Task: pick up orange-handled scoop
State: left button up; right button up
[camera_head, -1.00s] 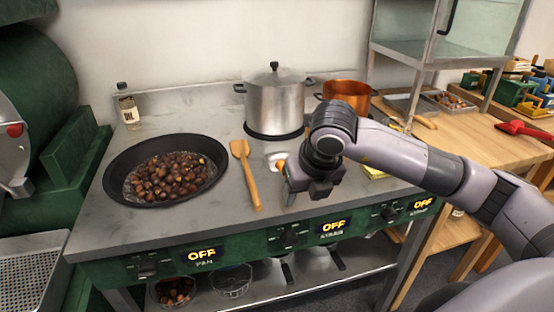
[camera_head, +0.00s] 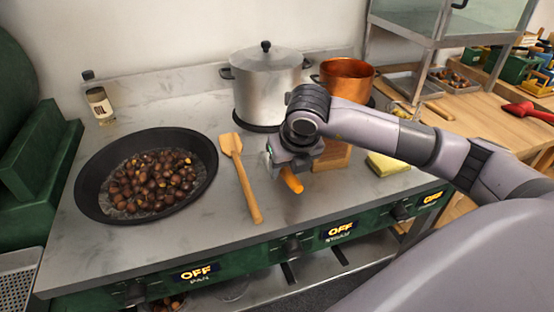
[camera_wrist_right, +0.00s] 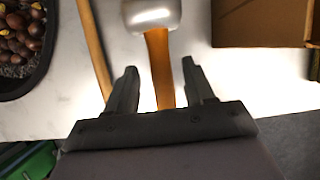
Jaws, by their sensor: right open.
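The orange-handled scoop lies on the grey counter, right of the wooden spatula. In the head view its orange handle (camera_head: 291,180) sticks out below my right gripper (camera_head: 289,170), which hides the rest. In the right wrist view the scoop's pale metal head (camera_wrist_right: 152,14) is at the top, and its orange handle (camera_wrist_right: 159,70) runs down between the two fingers of my right gripper (camera_wrist_right: 165,78). The fingers are open, one on each side of the handle, with gaps on both sides. My left gripper is not in view.
A wooden spatula (camera_head: 243,180) lies close to the left. A black pan (camera_head: 84,190) of chestnuts stands further left. A steel pot (camera_head: 267,88) and a copper pot (camera_head: 345,76) stand behind. A wooden box (camera_head: 334,155) and yellow sponge (camera_head: 387,163) are to the right.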

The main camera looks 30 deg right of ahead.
aim_at(286, 169)
jog(key=x, duration=0.3)
jog(key=shift+w+d+f, duration=0.1)
jog(key=shift+w+f, duration=0.05)
jog(key=shift+w, duration=0.05)
grip_shut()
notch_tip(286, 169, up, 20)
dwell(0.6)
